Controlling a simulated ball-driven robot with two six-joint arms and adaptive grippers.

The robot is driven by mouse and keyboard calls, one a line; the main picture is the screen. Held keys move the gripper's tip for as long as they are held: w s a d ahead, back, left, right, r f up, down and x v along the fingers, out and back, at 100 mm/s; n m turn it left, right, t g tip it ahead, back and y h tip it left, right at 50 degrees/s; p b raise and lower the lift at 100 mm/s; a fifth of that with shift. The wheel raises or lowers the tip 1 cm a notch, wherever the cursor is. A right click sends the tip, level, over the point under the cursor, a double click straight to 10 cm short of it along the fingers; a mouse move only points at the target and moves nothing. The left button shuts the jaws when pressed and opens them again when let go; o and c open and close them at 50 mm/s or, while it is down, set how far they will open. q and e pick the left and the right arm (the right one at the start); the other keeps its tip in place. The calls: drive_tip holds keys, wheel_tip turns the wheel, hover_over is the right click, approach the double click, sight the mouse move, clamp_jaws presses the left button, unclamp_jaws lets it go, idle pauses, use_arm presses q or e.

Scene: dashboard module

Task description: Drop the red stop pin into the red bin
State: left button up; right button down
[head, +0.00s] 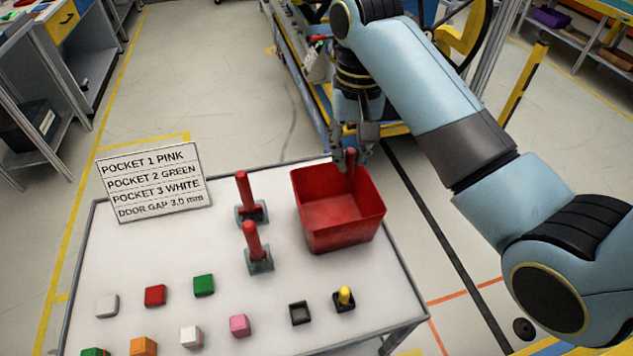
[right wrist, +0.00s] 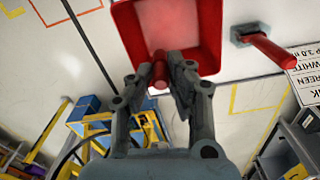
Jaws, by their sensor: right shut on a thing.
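My right gripper (head: 352,157) is shut on a red stop pin (head: 350,165) at the far edge of the red bin (head: 338,238). The pin hangs down between the fingers, its lower part seen against the bin's far inner wall. In the right wrist view the pin (right wrist: 159,72) shows between the fingertips (right wrist: 168,72), with the bin (right wrist: 190,22) behind it. The visible bin floor looks empty. Two other red pins stand in grey holders left of the bin, a far one (head: 243,190) and a near one (head: 252,240). My left gripper is out of view.
The white table (head: 150,250) carries several coloured blocks, including a green one (head: 204,285) and a pink one (head: 239,325). A dark empty socket (head: 300,313) and a yellow-topped peg (head: 345,296) are near the front right. A sign (head: 153,183) stands at the back left.

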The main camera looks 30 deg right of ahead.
sight(347, 175)
drive_tip(key=shift+w+f, duration=0.3)
drive_tip(key=shift+f, duration=0.25)
wheel_tip(347, 175, down, 4)
drive_tip(key=shift+s+r, duration=0.1)
drive_tip(key=shift+s, duration=0.05)
drive_tip(key=shift+f, duration=0.5)
drive_tip(key=c, duration=1.2)
unclamp_jaws()
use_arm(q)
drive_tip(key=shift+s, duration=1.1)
use_arm(e)
wheel_tip(347, 175, up, 8)
drive_tip(key=shift+f, duration=0.25)
